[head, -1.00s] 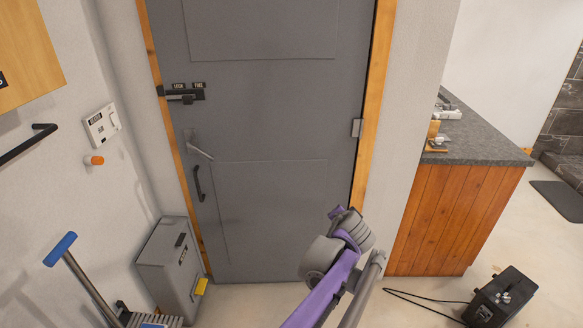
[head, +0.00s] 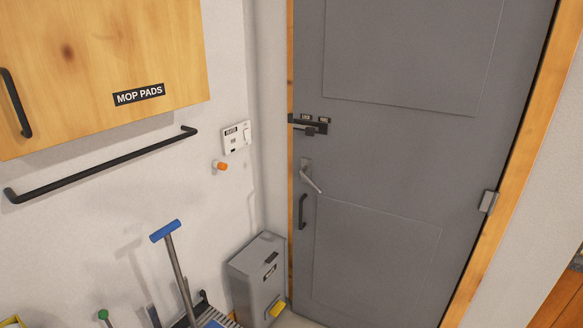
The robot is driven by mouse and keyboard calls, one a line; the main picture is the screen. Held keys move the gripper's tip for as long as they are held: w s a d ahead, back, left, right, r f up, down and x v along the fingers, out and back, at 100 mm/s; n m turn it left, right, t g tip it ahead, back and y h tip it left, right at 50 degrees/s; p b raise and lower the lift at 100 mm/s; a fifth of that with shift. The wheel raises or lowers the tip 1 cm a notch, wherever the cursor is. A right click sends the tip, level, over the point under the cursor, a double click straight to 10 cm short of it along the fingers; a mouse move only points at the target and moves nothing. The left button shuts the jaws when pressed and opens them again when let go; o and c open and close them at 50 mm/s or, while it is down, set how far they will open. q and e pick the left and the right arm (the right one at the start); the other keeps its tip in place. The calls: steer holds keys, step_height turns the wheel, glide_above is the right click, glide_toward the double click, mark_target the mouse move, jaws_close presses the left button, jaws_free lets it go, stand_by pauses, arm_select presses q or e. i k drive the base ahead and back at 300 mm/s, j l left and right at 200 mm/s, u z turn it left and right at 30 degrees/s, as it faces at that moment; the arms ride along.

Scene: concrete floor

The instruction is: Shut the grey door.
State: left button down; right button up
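The grey door (head: 380,170) fills the right half of the head view and sits in a wooden frame (head: 525,150). It looks flush with the frame, though I cannot tell whether it is latched. On its left side are a dark slide bolt (head: 310,126), a silver lever handle (head: 311,176) that slants down, and a black pull handle (head: 302,211). A hinge (head: 488,201) shows on its right edge. Neither of my grippers is in view.
A wooden cabinet labelled MOP PADS (head: 100,60) hangs at upper left above a black rail (head: 100,168). A grey bin (head: 258,275) stands on the floor just left of the door. A blue-handled tool (head: 176,262) stands left of it.

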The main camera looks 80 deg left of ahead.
mark_target(417, 107)
steer(key=i+j+u, duration=0.2)
steer(key=u, duration=0.25)
steer(key=i+u, duration=0.75)
steer(key=u, duration=0.15)
